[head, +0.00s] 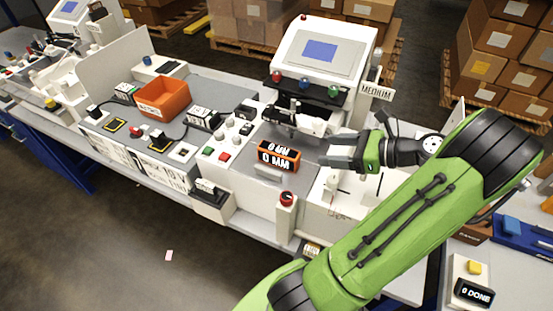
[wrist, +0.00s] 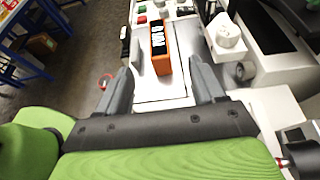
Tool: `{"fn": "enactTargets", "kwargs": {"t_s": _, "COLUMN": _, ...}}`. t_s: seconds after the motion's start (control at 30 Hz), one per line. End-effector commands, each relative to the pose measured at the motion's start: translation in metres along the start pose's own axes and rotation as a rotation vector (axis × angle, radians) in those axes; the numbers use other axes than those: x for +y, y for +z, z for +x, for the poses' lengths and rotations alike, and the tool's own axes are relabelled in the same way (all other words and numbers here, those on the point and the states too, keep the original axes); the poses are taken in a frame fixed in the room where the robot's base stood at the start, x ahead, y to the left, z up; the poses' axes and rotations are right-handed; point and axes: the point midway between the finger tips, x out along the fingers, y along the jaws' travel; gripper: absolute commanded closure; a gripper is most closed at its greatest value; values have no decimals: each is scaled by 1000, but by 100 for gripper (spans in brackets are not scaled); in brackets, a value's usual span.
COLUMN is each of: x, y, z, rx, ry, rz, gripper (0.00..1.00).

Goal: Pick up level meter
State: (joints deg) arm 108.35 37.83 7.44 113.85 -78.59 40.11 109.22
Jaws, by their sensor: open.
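The level meter (head: 278,156) is a small orange block with a black display reading "0 MM". It sits on the pale plate of the plotter station, left of my gripper in the head view. In the wrist view the level meter (wrist: 166,62) stands ahead, lying in line with the gap between the fingers. My gripper (head: 326,157) is open and empty, its fingers pointing at the meter from the right. In the wrist view my gripper (wrist: 163,78) shows a finger on either side, short of the meter and not visibly touching it.
A white plotter machine (head: 322,60) with a blue screen rises behind the meter. A red button post (head: 286,205) stands in front. Buttons and an orange bin (head: 162,98) lie to the left. A box reading "0 DONE" (head: 473,292) is at lower right.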

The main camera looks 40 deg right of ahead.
Motion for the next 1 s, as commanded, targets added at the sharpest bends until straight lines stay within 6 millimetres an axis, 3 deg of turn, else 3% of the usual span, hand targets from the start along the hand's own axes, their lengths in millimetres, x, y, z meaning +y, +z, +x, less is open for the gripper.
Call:
{"fn": "enactTargets", "kwargs": {"t_s": 0.3, "x": 2, "y": -4, "z": 80, "rx": 2, "ry": 8, "rz": -4, "gripper": 32}}
{"fn": "enactTargets", "kwargs": {"t_s": 0.53, "x": 3, "y": -3, "z": 110, "rx": 3, "ry": 6, "rz": -4, "gripper": 32}}
{"fn": "enactTargets", "kwargs": {"t_s": 0.7, "x": 5, "y": -4, "z": 143, "rx": 2, "ry": 7, "rz": -5, "gripper": 32}}
{"fn": "enactTargets", "kwargs": {"t_s": 0.8, "x": 5, "y": -3, "z": 152, "rx": 3, "ry": 4, "rz": -4, "gripper": 32}}
{"fn": "enactTargets", "kwargs": {"t_s": 1.0, "x": 4, "y": -1, "z": 153, "rx": 3, "ry": 3, "rz": -4, "gripper": 32}}
